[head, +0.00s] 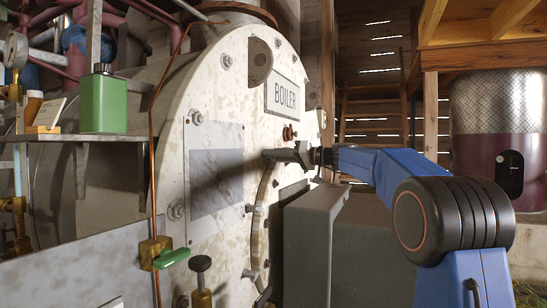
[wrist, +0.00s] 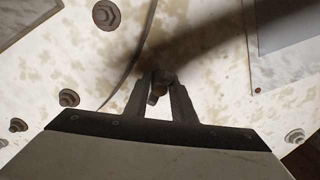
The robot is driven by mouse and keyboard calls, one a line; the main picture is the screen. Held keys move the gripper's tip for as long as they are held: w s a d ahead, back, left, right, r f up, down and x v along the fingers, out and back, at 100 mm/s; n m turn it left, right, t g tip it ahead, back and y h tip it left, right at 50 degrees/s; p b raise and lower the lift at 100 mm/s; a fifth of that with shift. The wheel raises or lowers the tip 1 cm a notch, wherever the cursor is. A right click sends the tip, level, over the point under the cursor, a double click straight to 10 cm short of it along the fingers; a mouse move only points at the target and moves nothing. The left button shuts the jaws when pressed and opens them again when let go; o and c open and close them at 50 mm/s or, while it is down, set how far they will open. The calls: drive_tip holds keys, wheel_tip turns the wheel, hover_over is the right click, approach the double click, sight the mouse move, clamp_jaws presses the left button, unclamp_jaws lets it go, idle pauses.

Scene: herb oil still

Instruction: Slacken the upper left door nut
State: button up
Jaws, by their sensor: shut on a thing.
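The white boiler (head: 235,75) fills the middle of the head view, with a round door whose curved rim (head: 262,190) shows below my gripper. My gripper (head: 270,154) reaches in from the right to the upper left of this rim. In the wrist view, my gripper (wrist: 161,84) is shut on the upper left door nut (wrist: 158,91), a small dark piece with a brownish stud end between the fingertips. The fingers hide much of the nut, and it cannot be made out in the head view. Other door fasteners (head: 250,208) sit lower on the rim.
A grey box (head: 308,240) stands in front of the door, below my arm. A "BOILER" plate (head: 285,95) is above. A green canister (head: 103,103) stands on a shelf at left. A copper pipe (head: 153,190) and a green-handled valve (head: 170,258) are at lower left.

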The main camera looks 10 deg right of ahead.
drive_tip(key=o, duration=0.9)
drive_tip(key=v, duration=1.7)
drive_tip(key=shift+d, duration=0.15)
drive_tip(key=shift+s, duration=0.1)
